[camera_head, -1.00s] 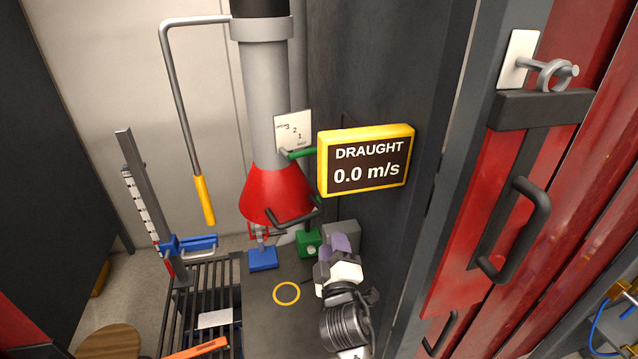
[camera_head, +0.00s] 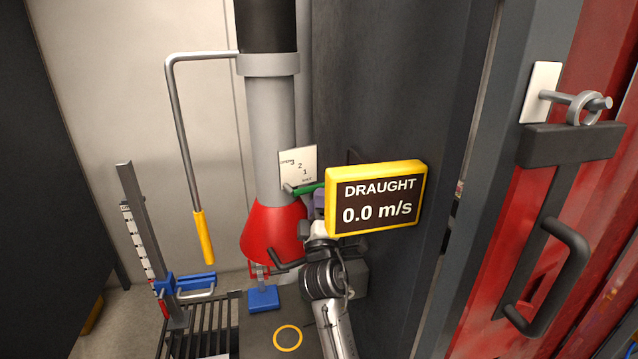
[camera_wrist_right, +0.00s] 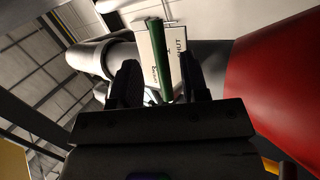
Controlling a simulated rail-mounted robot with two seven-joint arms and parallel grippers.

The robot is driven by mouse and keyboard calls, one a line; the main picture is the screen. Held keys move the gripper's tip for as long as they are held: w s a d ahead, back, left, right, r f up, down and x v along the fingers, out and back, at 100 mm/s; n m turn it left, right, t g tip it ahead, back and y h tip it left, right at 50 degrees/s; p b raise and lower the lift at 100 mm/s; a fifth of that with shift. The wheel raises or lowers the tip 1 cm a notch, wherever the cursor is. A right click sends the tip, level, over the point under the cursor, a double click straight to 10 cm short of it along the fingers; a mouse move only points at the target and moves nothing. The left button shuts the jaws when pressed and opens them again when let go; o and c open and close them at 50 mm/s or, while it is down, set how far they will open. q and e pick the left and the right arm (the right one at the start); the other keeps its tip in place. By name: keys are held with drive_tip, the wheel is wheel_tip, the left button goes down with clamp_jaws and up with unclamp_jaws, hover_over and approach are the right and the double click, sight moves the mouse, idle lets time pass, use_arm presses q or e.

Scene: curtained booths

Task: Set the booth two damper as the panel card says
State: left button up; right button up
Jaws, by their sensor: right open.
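The damper's green lever (camera_head: 306,189) sticks out from the grey duct (camera_head: 270,130) above the red hood (camera_head: 272,230). Its white scale plate (camera_head: 298,166) reads open, 3, 2, 1 and shut; the lever lies near the shut end. My right gripper (camera_head: 319,204) is just below the lever, partly hidden behind the draught display (camera_head: 376,198). In the right wrist view, the open jaws (camera_wrist_right: 156,72) point at the green lever (camera_wrist_right: 160,60), which shows between the fingertips; I cannot tell whether they touch it. The panel card cannot be made out. My left gripper is out of view.
The yellow-framed display reads 0.0 m/s and stands close to my right wrist. A grey rod with a yellow handle (camera_head: 203,237) hangs left of the duct. A dark wall is on the right, with a red door with a black handle (camera_head: 560,275) beyond it.

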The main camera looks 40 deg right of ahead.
drive_tip(key=shift+p+x, duration=0.3)
drive_tip(key=shift+x, duration=1.8)
clamp_jaws()
